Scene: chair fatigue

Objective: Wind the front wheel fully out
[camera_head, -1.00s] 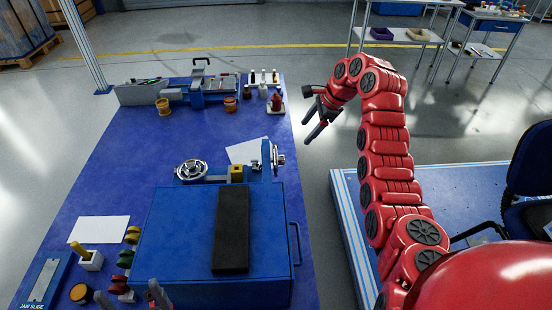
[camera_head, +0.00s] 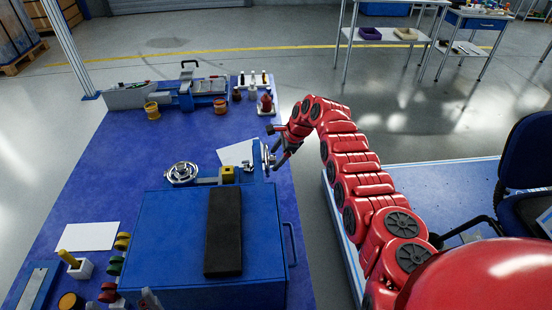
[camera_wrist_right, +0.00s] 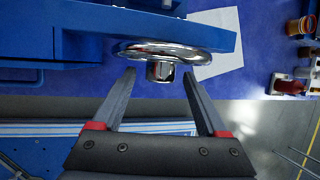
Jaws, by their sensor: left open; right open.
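A chrome handwheel (camera_head: 269,157) stands at the right side of the blue machine (camera_head: 165,235), edge-on in the head view. The same wheel (camera_wrist_right: 175,49) spans the top middle of the right wrist view, with a short round chrome knob (camera_wrist_right: 160,71) facing me. A second chrome handwheel (camera_head: 183,173) lies flat on the machine's left. I cannot tell which one the task calls the front wheel. My right gripper (camera_wrist_right: 160,100) is open, its fingers either side of the knob, with no contact visible. My left gripper (camera_head: 148,299) shows only as fingertips at the bottom edge.
A white sheet (camera_head: 236,153) lies behind the wheel. Bottles and cups (camera_head: 220,106) stand at the back of the blue table. A chair (camera_head: 525,175) stands right.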

